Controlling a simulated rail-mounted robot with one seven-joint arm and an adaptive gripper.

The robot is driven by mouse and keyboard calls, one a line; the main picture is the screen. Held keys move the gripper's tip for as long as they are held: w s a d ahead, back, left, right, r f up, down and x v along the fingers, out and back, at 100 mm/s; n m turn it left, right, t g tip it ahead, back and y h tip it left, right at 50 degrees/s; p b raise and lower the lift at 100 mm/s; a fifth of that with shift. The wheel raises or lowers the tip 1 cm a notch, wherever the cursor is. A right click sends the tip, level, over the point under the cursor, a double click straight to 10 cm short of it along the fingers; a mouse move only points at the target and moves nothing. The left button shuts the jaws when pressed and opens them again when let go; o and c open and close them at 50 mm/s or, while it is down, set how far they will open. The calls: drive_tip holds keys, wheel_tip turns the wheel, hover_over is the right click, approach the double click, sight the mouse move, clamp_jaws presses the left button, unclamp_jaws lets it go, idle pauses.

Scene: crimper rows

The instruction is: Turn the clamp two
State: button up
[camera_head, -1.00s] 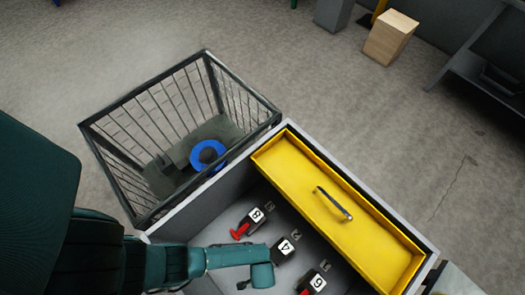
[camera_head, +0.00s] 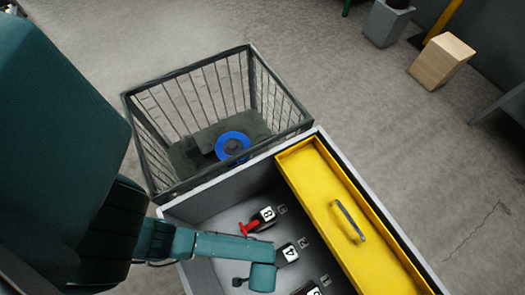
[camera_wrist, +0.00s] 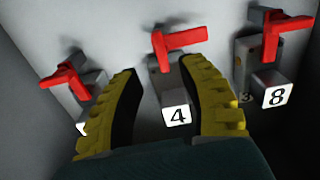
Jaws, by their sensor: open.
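The middle clamp, with a white 4 block (camera_head: 289,253) and a small plate 2 (camera_head: 304,242) beside it, stands in the grey box. In the wrist view its red handle (camera_wrist: 180,40) and its 4 block (camera_wrist: 177,115) show between my fingers. My gripper (camera_wrist: 160,66) is open, with one yellow-edged finger on each side of this clamp and nothing held. Contact cannot be told. The clamp marked 8 (camera_wrist: 277,96), with a red handle (camera_wrist: 270,32), is to the right. Another red-handled clamp (camera_wrist: 70,78) is to the left, its number mostly hidden by my finger.
A yellow tray (camera_head: 325,205) with a grey handle (camera_head: 347,220) lies along the box's right side. A wire basket (camera_head: 155,150) holding a blue ring (camera_head: 233,146) adjoins the box. A wooden block (camera_head: 441,60) stands on the floor.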

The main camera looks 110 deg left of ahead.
wheel_tip(320, 180, up, 4)
drive_tip(key=shift+f, duration=0.1)
idle(0.5)
